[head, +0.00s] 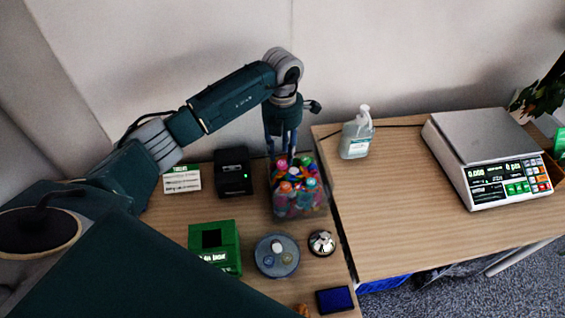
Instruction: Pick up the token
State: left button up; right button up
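Small round pieces that look like tokens (287,258) lie in a round grey-blue dish (260,267) on the left table; they are too small to tell apart well. My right gripper is not in view.
A green box (228,262), black device (234,173), small sign (182,179), silver bell (322,243) and blue pad (335,300) share the left table (195,210). A sanitizer bottle (356,138) and scale (485,138) stand on the right table (400,220), which has bare room in front.

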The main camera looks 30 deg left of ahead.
aim_at(282, 162)
pick_arm(q)
jog(key=shift+f+p, duration=0.3)
jog(key=shift+f, duration=1.6)
jog(key=c, duration=0.5)
jog(key=shift+r, duration=0.2)
